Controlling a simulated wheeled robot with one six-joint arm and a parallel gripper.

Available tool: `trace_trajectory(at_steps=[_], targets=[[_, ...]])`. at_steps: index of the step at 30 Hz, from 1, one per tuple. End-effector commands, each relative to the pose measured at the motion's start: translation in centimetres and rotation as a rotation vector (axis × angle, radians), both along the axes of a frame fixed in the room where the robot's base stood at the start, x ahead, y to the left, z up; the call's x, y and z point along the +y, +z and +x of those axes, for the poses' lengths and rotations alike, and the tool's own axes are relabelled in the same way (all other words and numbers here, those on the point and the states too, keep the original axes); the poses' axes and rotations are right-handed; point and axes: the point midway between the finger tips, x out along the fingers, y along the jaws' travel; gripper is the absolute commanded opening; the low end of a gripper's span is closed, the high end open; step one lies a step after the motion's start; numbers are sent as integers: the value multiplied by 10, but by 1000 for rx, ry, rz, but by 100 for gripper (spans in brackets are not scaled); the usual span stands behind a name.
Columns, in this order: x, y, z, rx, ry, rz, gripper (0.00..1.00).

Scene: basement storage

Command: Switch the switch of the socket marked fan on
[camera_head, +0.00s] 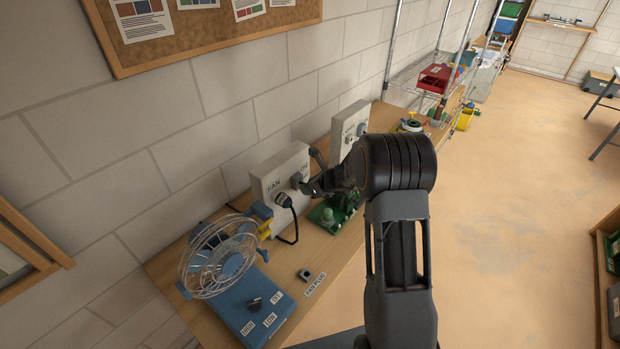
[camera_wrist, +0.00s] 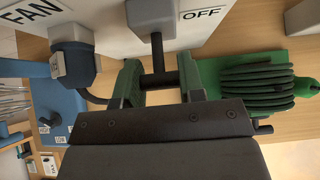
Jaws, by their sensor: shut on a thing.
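The white socket box marked FAN (camera_head: 268,196) is mounted at the wall above the bench. A dark plug (camera_head: 284,201) with a cable sits in its front; it also shows in the wrist view (camera_wrist: 73,62). The grey switch lever (camera_wrist: 155,42) stands out from the box beside an OFF label (camera_wrist: 202,14). My gripper (camera_wrist: 163,84) is shut on the lever's dark crossbar, one finger on each side. In the head view my gripper (camera_head: 308,187) is at the box's right side, and the arm partly hides that area.
A blue fan (camera_head: 235,262) with a wire cage stands on the wooden bench at the left. A green coil of hose or cable (camera_wrist: 257,88) lies close to the right of my gripper. A second white socket box (camera_head: 349,122) is farther along the wall. Open floor is at the right.

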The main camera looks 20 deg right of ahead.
Motion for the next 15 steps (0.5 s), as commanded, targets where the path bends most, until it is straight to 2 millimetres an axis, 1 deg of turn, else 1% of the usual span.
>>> trace_trajectory(at_steps=[1,9,15], targets=[[1,6,1,19,1,-16,12],[2,9,3,113,0,-86,12],[2,10,4,152,0,-112,12]])
